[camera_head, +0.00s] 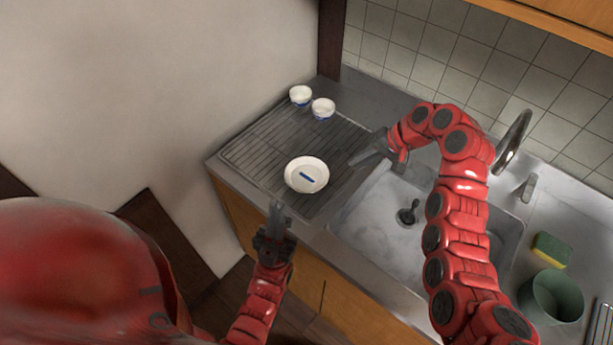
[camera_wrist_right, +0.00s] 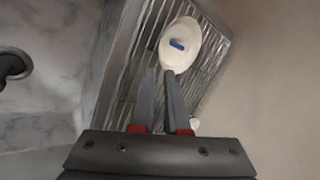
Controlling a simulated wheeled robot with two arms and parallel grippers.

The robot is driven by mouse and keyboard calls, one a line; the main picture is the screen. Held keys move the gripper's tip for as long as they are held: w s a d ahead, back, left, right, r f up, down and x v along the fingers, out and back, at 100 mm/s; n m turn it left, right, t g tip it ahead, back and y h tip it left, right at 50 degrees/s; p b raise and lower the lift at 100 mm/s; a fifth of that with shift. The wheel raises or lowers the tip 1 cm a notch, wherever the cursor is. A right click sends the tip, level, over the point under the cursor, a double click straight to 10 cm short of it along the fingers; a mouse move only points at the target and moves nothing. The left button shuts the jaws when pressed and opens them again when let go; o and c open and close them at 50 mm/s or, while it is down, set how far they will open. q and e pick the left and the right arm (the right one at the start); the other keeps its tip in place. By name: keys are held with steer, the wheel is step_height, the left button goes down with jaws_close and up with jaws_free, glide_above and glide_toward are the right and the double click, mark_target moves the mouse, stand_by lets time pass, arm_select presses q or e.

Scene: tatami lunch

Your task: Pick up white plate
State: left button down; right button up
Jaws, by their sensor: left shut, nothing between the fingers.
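The white plate (camera_head: 295,170) lies on the ribbed drainboard left of the sink, with a small blue bar or mark at its middle. In the right wrist view the plate (camera_wrist_right: 181,60) is just beyond my fingertips. My left gripper (camera_head: 277,208) is shut and empty, in front of the plate near the counter's front edge. My right gripper (camera_head: 357,160) is open and empty, to the right of the plate. Its two fingers (camera_wrist_right: 160,72) show a gap between them. The right fingertip overlaps the plate's near rim in that view; I cannot tell whether they touch.
Two white bowls with blue bases, a left one (camera_head: 300,95) and a right one (camera_head: 323,108), stand at the drainboard's back. The sink (camera_head: 375,215) lies to the right, with a faucet (camera_head: 514,140), sponge (camera_head: 550,249) and green container (camera_head: 551,298) beyond. A wall borders the left.

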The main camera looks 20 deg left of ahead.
steer(key=p, duration=0.2)
glide_toward(330, 183)
steer(key=a, duration=0.2)
steer(key=shift+s+a+r, duration=0.35)
steer(key=shift+a, duration=0.05)
steer(key=shift+a+f, duration=0.2)
steer(key=shift+f, duration=0.25)
steer(key=shift+w+a+f+p, duration=0.15)
steer(key=shift+a+f+p, duration=0.2)
steer(key=shift+p, duration=0.2)
steer(key=shift+a+f, duration=0.15)
steer(key=shift+f, duration=0.15)
steer(key=shift+w+a+f, duration=0.1)
steer(key=shift+a+f, duration=0.25)
steer(key=shift+f, duration=0.2)
steer(key=shift+x, duration=1.1)
jaws_close()
